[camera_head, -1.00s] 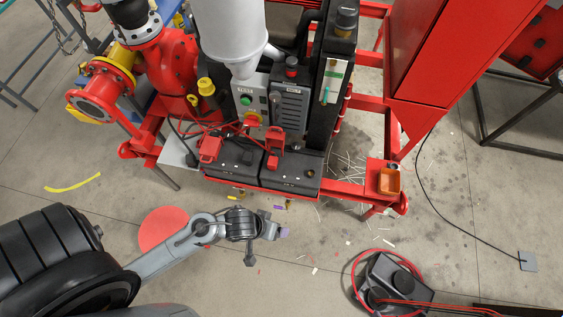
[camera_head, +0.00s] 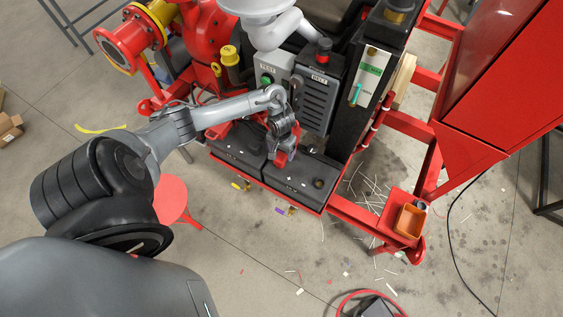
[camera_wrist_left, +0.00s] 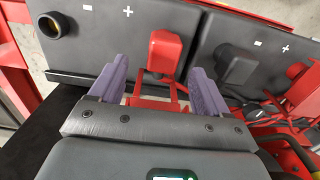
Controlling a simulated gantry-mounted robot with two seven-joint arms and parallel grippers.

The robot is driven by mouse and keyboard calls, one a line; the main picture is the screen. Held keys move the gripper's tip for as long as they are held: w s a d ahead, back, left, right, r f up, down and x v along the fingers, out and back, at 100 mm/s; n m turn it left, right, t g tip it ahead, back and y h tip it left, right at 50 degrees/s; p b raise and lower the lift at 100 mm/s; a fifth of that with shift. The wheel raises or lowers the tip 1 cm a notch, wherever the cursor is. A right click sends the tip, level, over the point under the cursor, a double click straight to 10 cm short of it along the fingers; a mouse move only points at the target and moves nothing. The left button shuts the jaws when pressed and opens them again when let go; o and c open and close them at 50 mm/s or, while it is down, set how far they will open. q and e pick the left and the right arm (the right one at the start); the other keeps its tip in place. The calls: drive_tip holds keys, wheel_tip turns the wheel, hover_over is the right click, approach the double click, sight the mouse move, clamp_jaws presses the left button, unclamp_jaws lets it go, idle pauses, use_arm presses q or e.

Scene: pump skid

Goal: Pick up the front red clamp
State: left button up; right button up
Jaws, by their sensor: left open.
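A red clamp (camera_wrist_left: 165,52) sits on a black battery and stands between the two purple fingers of my left gripper (camera_wrist_left: 158,82) in the left wrist view. The fingers are apart on either side of it, with the clamp's top a little beyond the tips. No contact is visible. In the head view the same clamp (camera_head: 281,158) shows beside my left gripper (camera_head: 284,143), which partly hides it. A second red clamp (camera_wrist_left: 303,92) is at the right of the wrist view, on the neighbouring battery. My right gripper is not in view.
The black batteries (camera_head: 308,178) have plus and minus marks and rest in a red frame. A dark terminal cover (camera_wrist_left: 237,66) stands right of the gripper. Red cables run below the fingers. The control box (camera_head: 272,78) stands close behind. An orange bin (camera_head: 410,221) is at the right.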

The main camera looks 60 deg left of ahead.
sight(280, 157)
use_arm(q)
drive_tip(key=shift+f+b, duration=0.45)
drive_tip(key=shift+f, duration=1.45)
drive_tip(key=shift+s+a+f+b, duration=0.1)
drive_tip(key=shift+f+b, duration=0.3)
drive_tip(key=shift+f, duration=0.8)
drive_tip(key=shift+s+a+f+b, duration=0.1)
drive_tip(key=shift+f+b, duration=0.25)
drive_tip(key=shift+f, duration=0.8)
drive_tip(key=shift+c, duration=0.4)
drive_tip(key=c, duration=1.2)
drive_tip(key=shift+r, duration=0.2)
